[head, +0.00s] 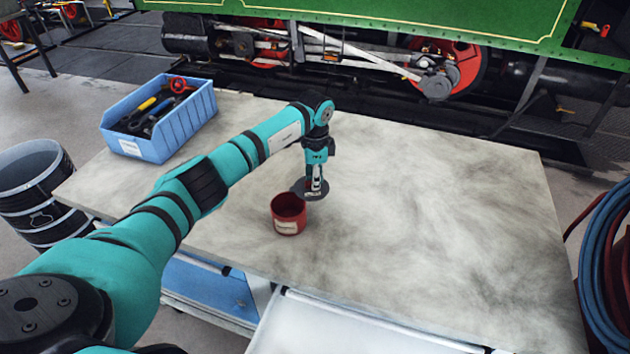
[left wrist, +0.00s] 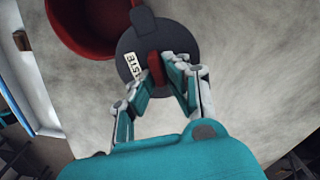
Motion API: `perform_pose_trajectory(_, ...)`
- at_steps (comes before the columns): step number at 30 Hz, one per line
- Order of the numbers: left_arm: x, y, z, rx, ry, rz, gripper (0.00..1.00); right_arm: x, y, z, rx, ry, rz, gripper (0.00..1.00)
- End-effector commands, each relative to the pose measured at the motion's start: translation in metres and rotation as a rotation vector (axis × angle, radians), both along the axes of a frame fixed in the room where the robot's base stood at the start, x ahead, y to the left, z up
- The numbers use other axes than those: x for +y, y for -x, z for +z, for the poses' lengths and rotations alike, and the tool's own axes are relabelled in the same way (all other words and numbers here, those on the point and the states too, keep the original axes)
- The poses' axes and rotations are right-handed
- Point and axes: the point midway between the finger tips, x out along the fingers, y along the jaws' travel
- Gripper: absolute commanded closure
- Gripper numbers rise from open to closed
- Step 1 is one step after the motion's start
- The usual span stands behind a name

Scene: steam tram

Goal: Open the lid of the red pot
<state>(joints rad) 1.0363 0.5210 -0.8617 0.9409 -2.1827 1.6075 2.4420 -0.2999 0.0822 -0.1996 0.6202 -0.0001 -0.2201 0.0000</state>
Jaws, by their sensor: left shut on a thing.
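The red pot (head: 289,215) stands upright on the table with its top open and a pale label on its side. In the left wrist view the pot (left wrist: 92,28) is at the top left. The dark grey round lid (head: 299,187) is apart from the pot's mouth, just behind and to its right. In the left wrist view the lid (left wrist: 147,42) shows a white label and a red knob. My left gripper (head: 316,188) points down and is shut on the lid's red knob. Whether the lid touches the table is unclear. My right gripper is not in view.
A blue bin (head: 150,148) with tools stands at the table's back left. The table's (head: 430,200) right side is clear. A dark drum (head: 38,190) is on the floor at left, and coiled hoses (head: 605,265) are at the right edge.

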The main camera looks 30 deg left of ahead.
Motion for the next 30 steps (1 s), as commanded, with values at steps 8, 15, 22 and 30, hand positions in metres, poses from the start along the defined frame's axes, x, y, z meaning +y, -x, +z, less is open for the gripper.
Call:
perform_pose_trajectory(8,-0.0006,-0.0003,-0.0003,0.002,0.001,0.013,1.0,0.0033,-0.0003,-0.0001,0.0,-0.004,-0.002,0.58)
perform_pose_trajectory(15,-0.0006,-0.0002,-0.0004,0.002,0.002,0.012,0.84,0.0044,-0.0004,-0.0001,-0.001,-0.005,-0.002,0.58)
perform_pose_trajectory(22,-0.0001,-0.0003,-0.0003,0.001,0.001,0.012,0.65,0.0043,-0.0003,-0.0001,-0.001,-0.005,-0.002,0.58)
perform_pose_trajectory(30,0.0004,-0.0011,0.0064,-0.001,0.001,0.012,0.65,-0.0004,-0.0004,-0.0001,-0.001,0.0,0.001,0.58)
